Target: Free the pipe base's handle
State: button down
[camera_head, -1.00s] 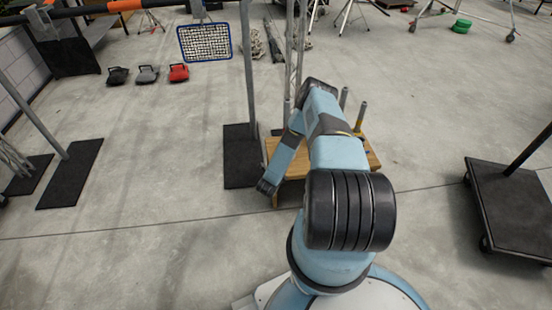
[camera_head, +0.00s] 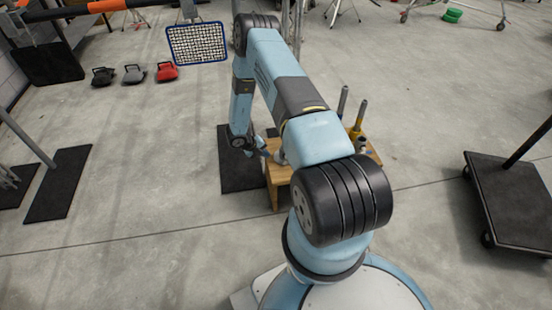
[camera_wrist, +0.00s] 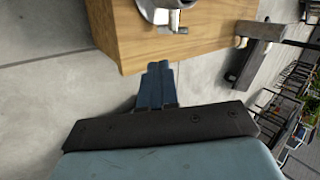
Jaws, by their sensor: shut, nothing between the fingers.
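A wooden stand (camera_head: 278,185) is beside a dark floor plate (camera_head: 240,178), partly hidden behind my arm. Its wooden surface fills the upper middle of the wrist view (camera_wrist: 205,40). A round metal part with a pale lever-like tab (camera_wrist: 172,18) is cut off by the top edge there; I cannot tell whether it is the pipe base's handle. My gripper (camera_wrist: 157,68) is shut and empty, its blue fingers together close to the wood's near edge. Whether they touch the wood is unclear. In the head view the gripper is small, near the stand's left end.
Upright metal rods and yellow parts (camera_head: 356,128) stand on the wooden stand. A wheeled dark platform (camera_head: 515,205) is at right. A dark bar with pale ends (camera_wrist: 258,47) lies right of the wood in the wrist view. Floor between stand and platform is clear.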

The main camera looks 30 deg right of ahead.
send_near(285, 163)
jog(key=x, duration=0.5)
jog(key=shift+a+f, duration=0.2)
jog(key=shift+f, duration=0.2)
jog(key=shift+d+f, duration=0.35)
jog(key=shift+d, duration=0.15)
jog(key=shift+s+d, duration=0.1)
jog(key=shift+d, duration=0.2)
jog(key=shift+a, duration=0.15)
jog(key=shift+f, duration=0.1)
